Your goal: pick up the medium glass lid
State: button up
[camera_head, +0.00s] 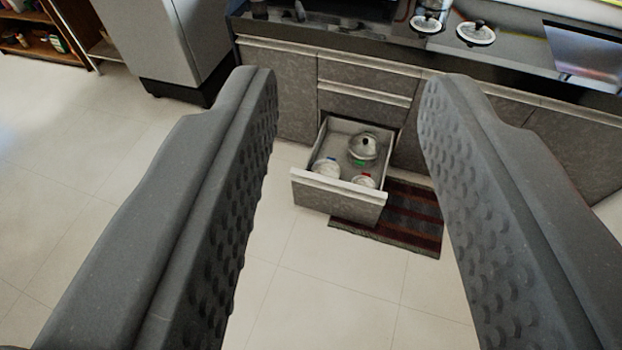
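My gripper (348,80) is open and empty. Its two grey, dimpled fingers frame the view, well back from the cabinets. A round glass lid with a dark knob (364,146) shows in the open drawer, near a green mark. Two round lids with dark knobs sit on the dark counter, a smaller-looking one (427,24) at left and a larger-looking one (476,33) at right. I cannot tell which of these is the medium lid.
The lower drawer (335,199) is pulled out and also holds pale round items (326,168) with blue and red marks. A striped rug (412,222) lies beside and partly behind it. Grey cabinets (282,90) line the back. The tiled floor in front is clear.

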aim_at(476, 32)
jog(key=u, duration=0.1)
jog(key=i, duration=1.05)
jog(key=z, duration=1.55)
jog(key=i, duration=3.1)
jog(key=u, duration=0.2)
